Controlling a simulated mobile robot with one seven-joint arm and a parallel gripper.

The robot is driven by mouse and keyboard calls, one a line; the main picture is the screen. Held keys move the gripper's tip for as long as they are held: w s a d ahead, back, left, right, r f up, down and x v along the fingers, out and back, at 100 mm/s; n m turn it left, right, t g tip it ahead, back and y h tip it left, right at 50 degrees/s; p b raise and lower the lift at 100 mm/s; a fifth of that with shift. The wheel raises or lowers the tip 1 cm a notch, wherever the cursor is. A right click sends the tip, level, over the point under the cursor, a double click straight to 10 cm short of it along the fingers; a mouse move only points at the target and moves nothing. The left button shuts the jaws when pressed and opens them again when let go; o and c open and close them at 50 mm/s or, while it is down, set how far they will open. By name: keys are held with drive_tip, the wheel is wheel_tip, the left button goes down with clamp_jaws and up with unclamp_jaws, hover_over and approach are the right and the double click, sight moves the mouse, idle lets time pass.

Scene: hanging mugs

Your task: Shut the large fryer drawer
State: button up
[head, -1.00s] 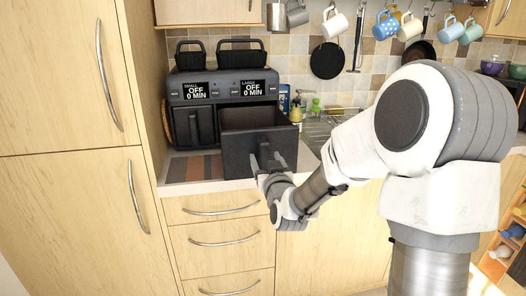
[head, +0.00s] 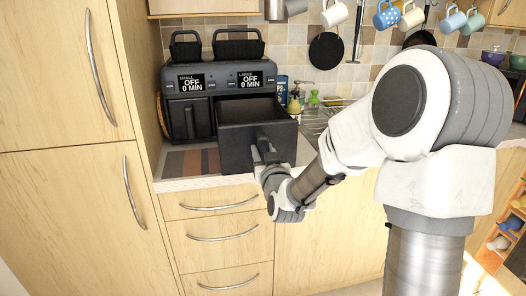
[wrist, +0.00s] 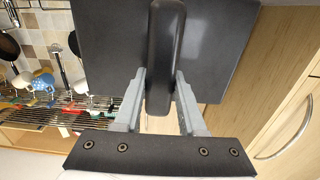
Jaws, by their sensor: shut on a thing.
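The large fryer drawer (head: 233,136) is a dark grey box pulled out from the right side of the fryer (head: 216,82), under the display reading "LARGE OFF 0 MIN". Its front and black handle face me. In the head view my gripper (head: 265,155) is at the drawer's front. In the wrist view my gripper's fingers (wrist: 159,100) lie on either side of the handle (wrist: 165,50), shut on it. The drawer front (wrist: 220,45) fills the top of that view. The small drawer (head: 188,119) on the left is in.
The fryer stands on a counter against a tiled wall, beside a tall wooden cabinet (head: 70,180). A striped mat (head: 188,163) lies in front of it. Bottles (head: 294,104) stand to its right. Mugs (head: 388,19) and pans hang above.

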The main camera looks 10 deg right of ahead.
clamp_jaws()
idle(1.0)
